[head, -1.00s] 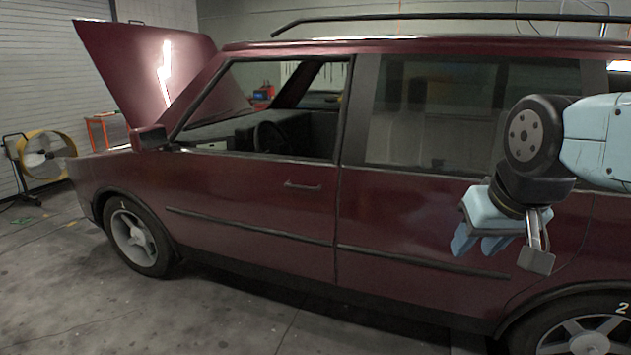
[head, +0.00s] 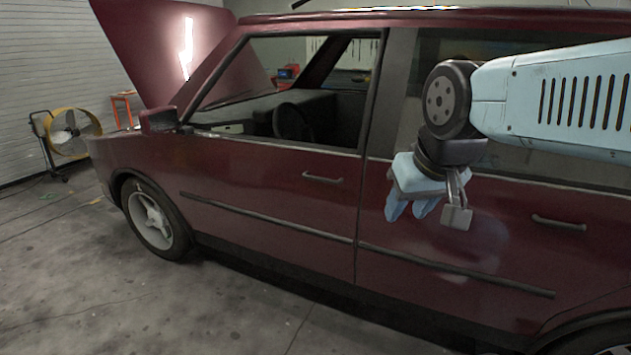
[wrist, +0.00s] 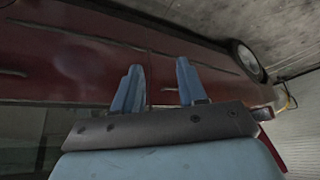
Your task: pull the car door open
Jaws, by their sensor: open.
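The dark red car's front door (head: 270,200) is shut, flush with the body, with its window open or clear. Its dark handle (head: 323,178) lies near the door's rear edge. A second, rear door (head: 500,235) with its own handle (head: 559,223) is also shut. My gripper (head: 408,212) is open and empty, in front of the rear door, to the right of the front handle and a little lower in the head view. In the wrist view its blue fingers (wrist: 158,88) are spread apart, with red car side beyond them and nothing between them.
The hood (head: 165,50) is raised. A side mirror (head: 160,119) sticks out ahead of the front door. A yellow fan (head: 72,133) stands at the far left. The concrete floor (head: 120,300) beside the car is clear.

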